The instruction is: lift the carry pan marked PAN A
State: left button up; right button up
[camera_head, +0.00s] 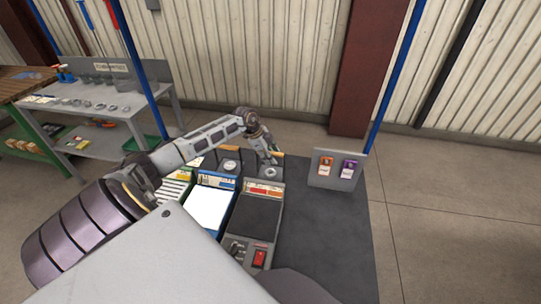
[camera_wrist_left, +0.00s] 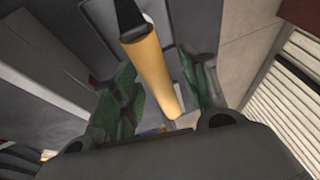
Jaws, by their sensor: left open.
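Two small grey carry pans stand side by side behind the box-like units on the dark table, a left pan (camera_head: 229,166) and a right pan (camera_head: 268,173). The marking PAN A cannot be read on either. My left gripper (camera_head: 273,157) is at the right pan's upright handle. In the left wrist view, my open left gripper (camera_wrist_left: 158,75) has its green-padded fingers on either side of a yellow-orange handle (camera_wrist_left: 152,72). Whether the pads touch it cannot be told. My right gripper is not in view.
A grey unit with a red switch (camera_head: 259,258) and a blue-edged unit with a white top (camera_head: 208,207) stand in front of the pans. A panel with orange and purple cards (camera_head: 337,170) stands to the right. The table's right side (camera_head: 330,235) is clear.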

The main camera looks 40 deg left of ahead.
pick_arm(q)
grip_shut()
dwell(0.3)
jog(key=shift+r, duration=0.15)
dwell(0.5)
